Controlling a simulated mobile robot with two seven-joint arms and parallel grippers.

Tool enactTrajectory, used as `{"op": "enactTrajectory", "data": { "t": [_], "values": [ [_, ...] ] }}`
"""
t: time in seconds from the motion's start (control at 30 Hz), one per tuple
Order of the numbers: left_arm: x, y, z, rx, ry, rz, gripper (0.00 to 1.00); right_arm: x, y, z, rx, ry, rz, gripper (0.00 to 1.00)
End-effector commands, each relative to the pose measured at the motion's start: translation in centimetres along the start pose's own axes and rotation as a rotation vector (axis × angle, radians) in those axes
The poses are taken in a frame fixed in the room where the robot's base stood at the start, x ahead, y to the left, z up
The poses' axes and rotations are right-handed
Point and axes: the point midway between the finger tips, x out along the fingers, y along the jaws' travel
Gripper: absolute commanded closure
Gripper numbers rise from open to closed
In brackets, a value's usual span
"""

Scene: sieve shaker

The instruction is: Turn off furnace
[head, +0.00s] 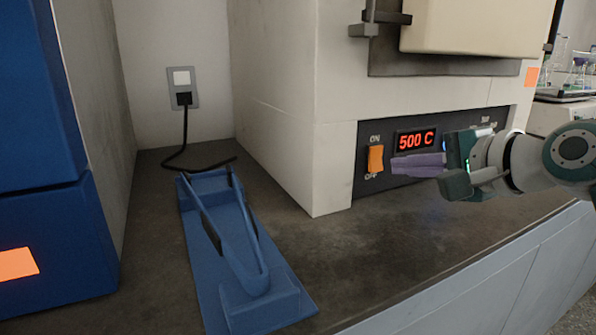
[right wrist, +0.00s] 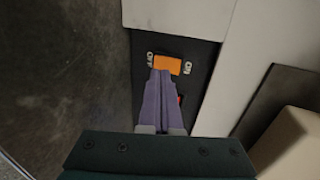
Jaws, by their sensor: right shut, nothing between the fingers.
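The furnace (head: 280,130) is a large pale block on the right side of the bench. Its dark front panel (head: 365,185) carries an orange rocker switch (head: 375,158) between the labels ON and OFF. A red display (head: 416,139) beside it reads 500 C. My right gripper (head: 396,166) is shut and empty, its purple fingers pointing left at the switch. In the right wrist view the fingertips (right wrist: 162,73) overlap the lower edge of the orange switch (right wrist: 168,64); I cannot tell whether they touch it. My left gripper is not in view.
A blue stand (head: 250,300) lies on the dark bench top (head: 340,245) left of the furnace. A wall socket (head: 182,88) with a black cable (head: 185,135) is behind it. A blue cabinet (head: 50,240) stands at the left. The bench before the panel is clear.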

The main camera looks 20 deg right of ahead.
Motion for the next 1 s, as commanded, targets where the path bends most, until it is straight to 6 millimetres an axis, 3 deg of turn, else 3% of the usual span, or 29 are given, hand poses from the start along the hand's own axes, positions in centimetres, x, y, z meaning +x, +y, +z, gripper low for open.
{"op": "enactTrajectory", "data": {
  "t": [0.1,0.3,0.73,0.97,1.0],
  "values": [
    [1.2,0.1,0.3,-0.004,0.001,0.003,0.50,2.3,0.2,0.0,0.000,0.001,-0.002,1.00],
    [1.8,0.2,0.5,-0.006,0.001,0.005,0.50,4.1,0.1,0.0,-0.001,0.001,-0.001,1.00],
    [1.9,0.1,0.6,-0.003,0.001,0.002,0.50,4.5,0.1,-0.1,-0.001,0.002,-0.002,1.00],
    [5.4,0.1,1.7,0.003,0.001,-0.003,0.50,5.7,1.3,0.0,-0.002,0.000,-0.110,1.00],
    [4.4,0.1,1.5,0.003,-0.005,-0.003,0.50,5.3,0.3,0.0,-0.002,0.000,-0.105,1.00]
  ]
}}
